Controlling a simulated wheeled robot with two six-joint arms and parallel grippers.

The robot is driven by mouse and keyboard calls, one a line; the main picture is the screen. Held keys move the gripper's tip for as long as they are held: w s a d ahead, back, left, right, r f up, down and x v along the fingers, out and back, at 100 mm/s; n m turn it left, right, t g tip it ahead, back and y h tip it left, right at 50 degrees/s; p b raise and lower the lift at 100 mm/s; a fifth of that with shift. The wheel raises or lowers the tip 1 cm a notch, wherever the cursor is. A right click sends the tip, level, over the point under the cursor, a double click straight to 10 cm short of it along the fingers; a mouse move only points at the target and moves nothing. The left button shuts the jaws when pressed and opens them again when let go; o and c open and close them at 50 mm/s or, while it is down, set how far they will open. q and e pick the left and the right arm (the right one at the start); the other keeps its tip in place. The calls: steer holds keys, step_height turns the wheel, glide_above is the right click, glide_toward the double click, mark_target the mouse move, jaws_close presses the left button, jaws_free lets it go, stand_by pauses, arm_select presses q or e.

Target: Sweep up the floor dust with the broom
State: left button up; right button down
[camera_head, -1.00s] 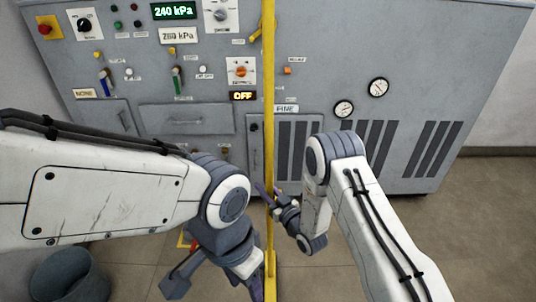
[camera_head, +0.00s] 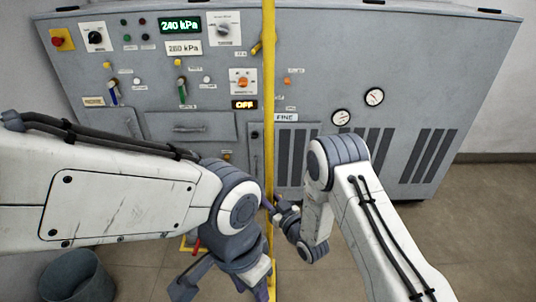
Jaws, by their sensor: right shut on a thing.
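The broom shows as a long yellow handle (camera_head: 269,110) standing almost upright through the middle of the view. Its head and the floor dust cannot be made out. My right gripper (camera_head: 270,206) is shut on the handle at about mid-height of the floor area. My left gripper (camera_head: 261,288) is low by the handle, near the bottom edge. Its fingers are mostly hidden by my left wrist, so I cannot tell whether it is open or touches the handle.
A large grey pump cabinet (camera_head: 200,126) with displays, switches and gauges stands behind the arms. A grey bucket (camera_head: 76,278) is on the floor at lower left. Red and yellow items (camera_head: 190,243) lie partly hidden behind my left arm. Tiled floor (camera_head: 475,215) is clear at right.

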arm_select(q)
steer(key=shift+d+r+p, duration=0.25)
steer(key=shift+r+p, duration=0.6)
steer(key=shift+r, duration=0.25)
arm_select(e)
steer(key=shift+r, duration=1.65)
